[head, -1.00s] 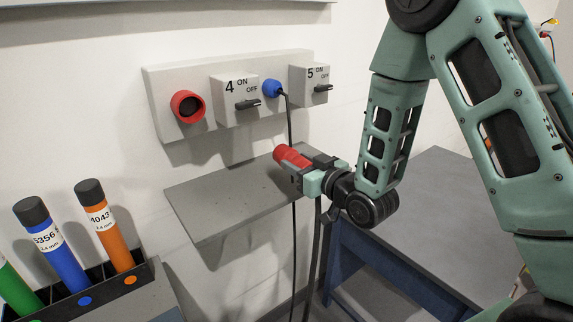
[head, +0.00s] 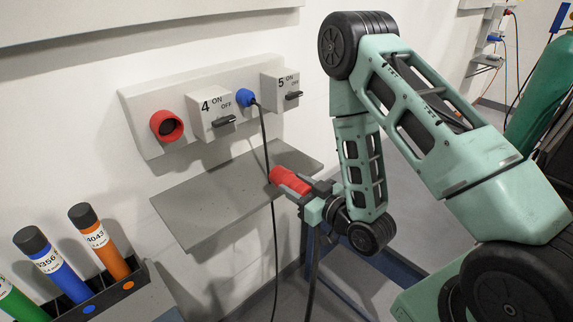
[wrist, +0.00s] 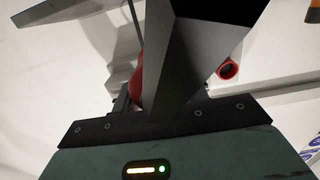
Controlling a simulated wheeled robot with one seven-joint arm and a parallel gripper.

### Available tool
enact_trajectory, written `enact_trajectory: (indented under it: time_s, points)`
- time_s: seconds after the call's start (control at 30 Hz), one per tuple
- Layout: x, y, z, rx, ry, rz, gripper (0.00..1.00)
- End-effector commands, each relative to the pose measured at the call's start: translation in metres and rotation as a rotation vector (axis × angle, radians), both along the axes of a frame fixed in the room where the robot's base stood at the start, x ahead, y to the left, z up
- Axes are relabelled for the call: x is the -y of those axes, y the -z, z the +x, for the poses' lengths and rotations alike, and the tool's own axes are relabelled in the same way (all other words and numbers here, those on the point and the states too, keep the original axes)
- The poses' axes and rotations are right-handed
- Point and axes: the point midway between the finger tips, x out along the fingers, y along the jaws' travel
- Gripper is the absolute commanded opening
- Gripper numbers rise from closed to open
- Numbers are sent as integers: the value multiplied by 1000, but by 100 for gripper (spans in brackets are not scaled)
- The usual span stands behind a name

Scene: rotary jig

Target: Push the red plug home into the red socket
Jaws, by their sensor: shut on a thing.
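The red socket (head: 166,126) is a round red ring with a dark opening, at the left end of the pale wall panel. It also shows in the wrist view (wrist: 229,69). The red plug (head: 290,181) is held by my gripper (head: 316,194), with its front end pointing left toward the wall. The plug is well apart from the socket, lower and to its right. In the wrist view a dark finger covers most of the plug; only a red edge (wrist: 137,88) shows. A dark cable hangs below the gripper.
A grey shelf (head: 205,207) juts from the wall below the panel. Switch boxes 4 (head: 208,117) and 5 (head: 281,90) flank a blue plug (head: 245,97) with a hanging black cable. A black rack (head: 110,294) with coloured tubes stands at lower left.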

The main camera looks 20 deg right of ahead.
Motion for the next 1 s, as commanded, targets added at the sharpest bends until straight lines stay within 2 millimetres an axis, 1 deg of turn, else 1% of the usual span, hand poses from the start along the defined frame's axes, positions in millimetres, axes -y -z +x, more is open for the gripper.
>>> enact_trajectory:
  time_s: [0.03, 0.17, 0.4, 0.57, 0.67, 0.77, 0.87, 1.0]
  points:
    - [4, 0, -1, -6, 8, 2, 14]
    - [6, 3, -9, -15, 3, -1, 14]
    - [8, 1, -18, -3, 2, 3, 14]
    - [7, -2, -19, 8, 2, 6, 14]
    - [1, -6, -13, 15, -3, 5, 14]
    - [-14, -12, 1, 16, -14, 3, 14]
    - [-36, -24, 19, 12, -21, 0, 14]
    - [-72, -48, 38, 1, -20, -3, 14]
